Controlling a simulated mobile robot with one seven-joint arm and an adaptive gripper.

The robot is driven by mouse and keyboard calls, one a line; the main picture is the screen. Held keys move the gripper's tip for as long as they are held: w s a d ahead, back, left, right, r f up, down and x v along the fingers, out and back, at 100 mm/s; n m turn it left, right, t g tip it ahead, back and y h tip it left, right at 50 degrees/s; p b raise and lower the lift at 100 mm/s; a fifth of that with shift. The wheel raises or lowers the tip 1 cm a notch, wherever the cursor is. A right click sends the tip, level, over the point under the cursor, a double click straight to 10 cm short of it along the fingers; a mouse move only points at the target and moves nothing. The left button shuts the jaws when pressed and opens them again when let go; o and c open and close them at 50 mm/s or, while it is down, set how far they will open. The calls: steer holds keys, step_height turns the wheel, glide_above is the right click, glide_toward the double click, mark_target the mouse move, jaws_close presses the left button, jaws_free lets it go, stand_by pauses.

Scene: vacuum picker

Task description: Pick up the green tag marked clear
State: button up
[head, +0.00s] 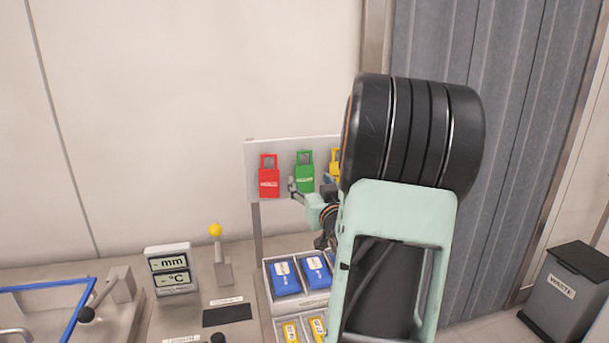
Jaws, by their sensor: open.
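The green tag (304,172) hangs on a pale upright board (254,150) at the back of the bench, between a red tag (269,178) on its left and a yellow tag (335,160) on its right. Its label is too small to read. My gripper (294,188) is at the lower left of the green tag, in front of the board, and looks empty. I cannot tell whether it touches the tag. My arm hides the right part of the board and some of the yellow tag.
Trays below the board hold blue packets (285,279) and yellow packets (291,332). A display (171,270) and a yellow-knobbed lever (216,231) stand left of them. A blue-edged frame (84,300) is at far left. A waste bin (566,293) stands on the floor at right.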

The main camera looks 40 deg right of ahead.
mark_target(304, 174)
steer(key=shift+p+x, duration=0.5)
steer(key=shift+x, duration=1.65)
steer(key=shift+f, duration=0.1)
steer(key=shift+c, duration=0.7)
steer(key=c, duration=1)
steer(key=shift+o, duration=0.2)
steer(key=shift+w+a, duration=0.1)
